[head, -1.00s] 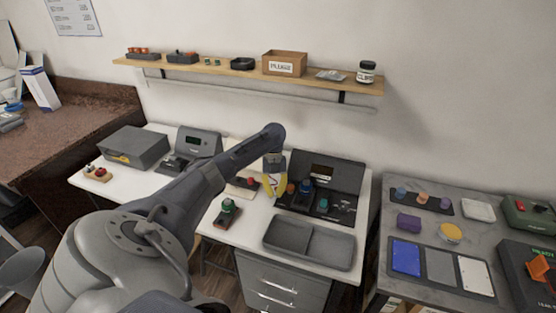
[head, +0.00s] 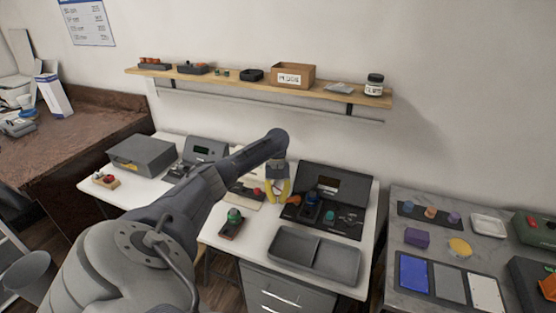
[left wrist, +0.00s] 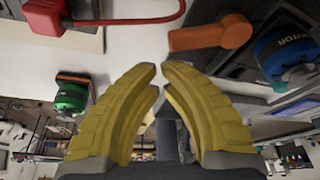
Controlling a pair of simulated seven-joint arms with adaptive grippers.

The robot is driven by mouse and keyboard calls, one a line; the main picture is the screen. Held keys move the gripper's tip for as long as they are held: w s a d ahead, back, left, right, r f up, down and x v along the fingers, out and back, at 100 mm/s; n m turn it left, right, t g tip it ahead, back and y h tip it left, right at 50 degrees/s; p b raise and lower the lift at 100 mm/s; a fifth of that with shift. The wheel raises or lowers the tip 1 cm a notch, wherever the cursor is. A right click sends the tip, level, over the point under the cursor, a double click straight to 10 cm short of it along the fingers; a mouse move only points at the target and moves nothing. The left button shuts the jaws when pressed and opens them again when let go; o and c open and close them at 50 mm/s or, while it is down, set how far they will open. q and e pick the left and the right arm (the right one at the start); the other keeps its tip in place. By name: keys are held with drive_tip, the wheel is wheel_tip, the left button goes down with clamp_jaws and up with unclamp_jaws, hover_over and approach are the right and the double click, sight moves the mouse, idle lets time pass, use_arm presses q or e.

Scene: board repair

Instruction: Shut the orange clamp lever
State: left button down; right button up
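The orange clamp lever (head: 295,199) is at the left edge of a dark test station (head: 340,183) with a raised lid. It also shows in the left wrist view (left wrist: 212,35), lying roughly level just beyond my right-hand finger. My left gripper (head: 279,200) has yellow fingers pointing down beside the lever, on its left. In the left wrist view its fingertips (left wrist: 160,70) are apart with a narrow gap and nothing between them. They look close to the lever; I cannot tell whether they touch. My right gripper is not in view.
A blue-capped part (left wrist: 285,50) sits right of the lever. A green-capped part (head: 233,217) and a red-plugged part (left wrist: 50,15) are to the left. A grey divided tray (head: 316,254) lies in front. Another orange lever (head: 548,286) is at far right.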

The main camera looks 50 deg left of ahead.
use_arm(q)
drive_tip(key=v, duration=0.8)
drive_tip(key=shift+s+a+f, duration=0.1)
drive_tip(key=shift+s+a, duration=0.05)
